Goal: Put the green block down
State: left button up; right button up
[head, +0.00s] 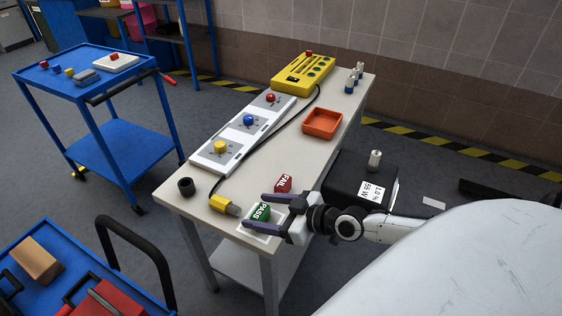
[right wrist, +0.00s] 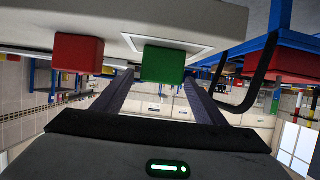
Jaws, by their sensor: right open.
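The green block (head: 262,211), marked PASS, rests on a pale square pad (head: 274,232) at the near end of the table (head: 180,202). My right gripper (head: 254,211) is open, with one dark finger on each side of the green block. In the right wrist view, which is upside down, the green block (right wrist: 163,64) stands on the surface between the tips of the open gripper (right wrist: 160,82), with gaps beside it. A red block (head: 283,184) marked FAIL stands just beyond the gripper's far finger. My left gripper is not in view.
A yellow connector (head: 224,204) on a black cable and a black cup (head: 186,187) lie left of the pad. Farther back are a panel with coloured knobs (head: 243,130), an orange tray (head: 322,124) and a yellow box (head: 303,73). A black weight box (head: 361,180) stands right.

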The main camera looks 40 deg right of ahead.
jog(key=v, duration=0.7)
jog(key=shift+s+r+p, duration=0.1)
jog(key=shift+p, duration=0.25)
dwell(1.6)
